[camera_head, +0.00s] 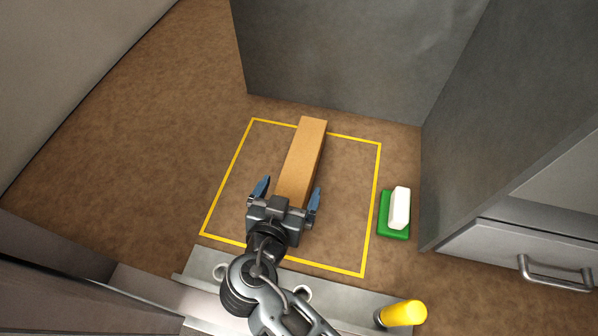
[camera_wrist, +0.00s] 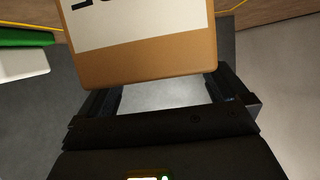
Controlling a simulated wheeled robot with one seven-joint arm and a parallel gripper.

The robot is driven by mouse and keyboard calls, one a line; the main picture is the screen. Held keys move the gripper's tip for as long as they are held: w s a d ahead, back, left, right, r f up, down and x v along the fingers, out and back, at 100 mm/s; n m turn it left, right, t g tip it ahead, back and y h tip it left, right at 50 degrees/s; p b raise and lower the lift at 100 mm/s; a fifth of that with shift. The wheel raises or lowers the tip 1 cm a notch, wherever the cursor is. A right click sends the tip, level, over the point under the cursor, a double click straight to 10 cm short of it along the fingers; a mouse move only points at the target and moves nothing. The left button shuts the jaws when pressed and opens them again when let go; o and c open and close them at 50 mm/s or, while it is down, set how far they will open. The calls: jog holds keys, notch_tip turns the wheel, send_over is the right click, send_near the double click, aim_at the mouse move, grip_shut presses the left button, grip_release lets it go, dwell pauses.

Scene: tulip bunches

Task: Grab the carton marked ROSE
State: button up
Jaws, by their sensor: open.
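A long brown carton (camera_head: 304,155) is inside a yellow outline on the brown floor. Its near end is behind my gripper in the head view. In the wrist view the carton (camera_wrist: 150,65) shows a white label with part of black lettering, cut off at the top edge, so I cannot read the word. My gripper (camera_head: 288,194) is open, with one blue finger on each side of the carton in the head view. The wrist view shows the fingers (camera_wrist: 168,94) spread with a gap between them, near the carton's edge. I cannot tell if they touch it.
A green block (camera_head: 392,224) with a white piece (camera_head: 400,207) on it lies right of the yellow outline (camera_head: 376,190). A grey panel (camera_head: 340,60) stands behind, and a drawer with a handle (camera_head: 555,277) is at the right. A yellow cylinder (camera_head: 405,313) is at the front. Floor to the left is clear.

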aim_at(296, 174)
jog(key=shift+x, duration=1.75)
jog(key=shift+w+a+r, duration=0.1)
jog(key=c, duration=1.5)
jog(key=shift+r, duration=0.15)
